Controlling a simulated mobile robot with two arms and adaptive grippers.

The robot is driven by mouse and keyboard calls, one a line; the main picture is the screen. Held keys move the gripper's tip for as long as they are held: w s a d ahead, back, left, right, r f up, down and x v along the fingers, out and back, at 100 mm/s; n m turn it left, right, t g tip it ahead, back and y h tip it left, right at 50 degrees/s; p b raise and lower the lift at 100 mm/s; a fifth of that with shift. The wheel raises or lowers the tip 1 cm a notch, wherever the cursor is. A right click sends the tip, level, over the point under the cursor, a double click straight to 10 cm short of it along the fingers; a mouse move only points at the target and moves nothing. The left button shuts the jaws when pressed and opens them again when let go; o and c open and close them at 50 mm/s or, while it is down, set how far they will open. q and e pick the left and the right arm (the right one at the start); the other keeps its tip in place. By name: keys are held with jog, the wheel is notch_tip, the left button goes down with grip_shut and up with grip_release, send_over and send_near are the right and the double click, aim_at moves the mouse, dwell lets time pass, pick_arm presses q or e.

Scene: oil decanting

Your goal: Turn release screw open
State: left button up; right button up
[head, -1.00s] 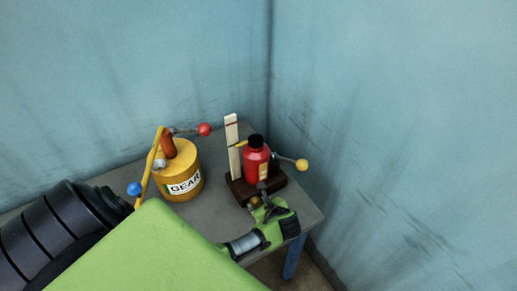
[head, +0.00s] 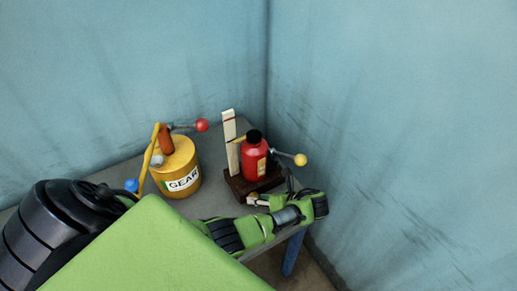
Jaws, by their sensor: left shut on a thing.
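A red bottle jack-like body (head: 254,160) with a black cap stands on a dark wooden base (head: 239,186). A small brass-coloured knob (head: 252,198), which looks like the release screw, sits low at the base's front. My left gripper (head: 262,200) is at this knob, shut on it as far as I can see; its fingers partly hide the knob. A lever with a yellow ball (head: 300,160) sticks out to the right of the red body. My right gripper is not in view.
A yellow can marked GEAR (head: 181,181), with a red-ball lever (head: 202,125) and a blue ball (head: 131,185), stands left on the grey table (head: 210,201). A pale upright strip (head: 230,143) stands beside the red body. Blue walls close the corner behind.

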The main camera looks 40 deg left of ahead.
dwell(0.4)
pick_arm(q)
jog(key=shift+w, duration=0.1)
jog(key=o, duration=1.1)
